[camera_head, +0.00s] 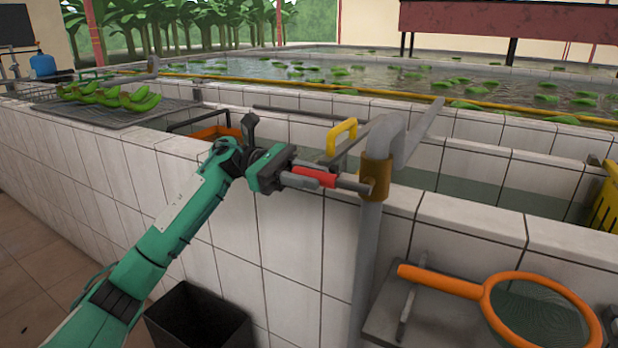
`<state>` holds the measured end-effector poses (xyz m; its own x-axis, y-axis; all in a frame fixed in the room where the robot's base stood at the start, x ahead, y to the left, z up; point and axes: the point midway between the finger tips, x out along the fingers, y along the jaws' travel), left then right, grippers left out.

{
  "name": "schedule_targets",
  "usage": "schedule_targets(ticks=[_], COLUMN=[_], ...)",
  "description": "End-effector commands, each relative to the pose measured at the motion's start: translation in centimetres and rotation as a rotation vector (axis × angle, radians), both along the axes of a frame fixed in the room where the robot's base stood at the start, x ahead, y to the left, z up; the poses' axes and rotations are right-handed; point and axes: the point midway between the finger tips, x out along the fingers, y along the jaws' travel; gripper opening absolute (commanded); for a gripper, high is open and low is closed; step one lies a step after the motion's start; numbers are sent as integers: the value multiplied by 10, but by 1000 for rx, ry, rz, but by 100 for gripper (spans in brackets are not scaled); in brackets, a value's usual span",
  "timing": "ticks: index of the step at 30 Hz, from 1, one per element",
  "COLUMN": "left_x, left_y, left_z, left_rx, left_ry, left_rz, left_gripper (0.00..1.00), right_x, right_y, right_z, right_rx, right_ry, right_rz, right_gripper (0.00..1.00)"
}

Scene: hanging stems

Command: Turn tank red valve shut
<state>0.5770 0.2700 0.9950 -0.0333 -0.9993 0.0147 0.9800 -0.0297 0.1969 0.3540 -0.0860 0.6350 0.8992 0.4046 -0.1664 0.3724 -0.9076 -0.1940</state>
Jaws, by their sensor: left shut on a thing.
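The red valve handle (315,176) sits on a grey lever that runs left from a brass valve body (376,178) on a grey upright pipe (366,265). The pipe stands against the white tiled tank wall (237,243). My left gripper (312,177) comes in from the left and is shut on the red handle, its fingers lying along it. The lever is about level and points across the pipe. The fingers hide part of the handle. My right gripper is not in the picture.
A dark bin (197,318) stands on the floor below my left arm. An orange-rimmed net (541,312) lies at the lower right on a grey shelf. A tray (120,115) with green bananas (108,96) sits on the wall at left. A yellow crate (607,200) is at right.

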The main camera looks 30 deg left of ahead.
Motion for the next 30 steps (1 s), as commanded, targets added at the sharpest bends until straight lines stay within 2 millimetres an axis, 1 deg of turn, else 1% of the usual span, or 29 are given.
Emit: schedule_targets(ticks=[10,11,12,14,24,26,29,30], left_x=[0,0,0,0,0,1,2,2], left_y=[-1,-1,-1,-1,2,7,22,30], left_z=[-3,-3,-3,-3,-1,-1,-2,-2], left_rx=[1,1,1,1,0,1,1,1], left_ry=[5,5,5,5,3,3,4,4], left_rz=[-2,-2,-2,-2,-1,0,3,3], left_gripper=[0,26,34,46,46,46,46,46], right_x=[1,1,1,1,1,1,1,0], right_y=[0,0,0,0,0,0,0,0], right_z=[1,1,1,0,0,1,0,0], right_rx=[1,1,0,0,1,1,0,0], right_ry=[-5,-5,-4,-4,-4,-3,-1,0], right_rz=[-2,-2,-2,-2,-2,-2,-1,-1], right_gripper=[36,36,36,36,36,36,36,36])
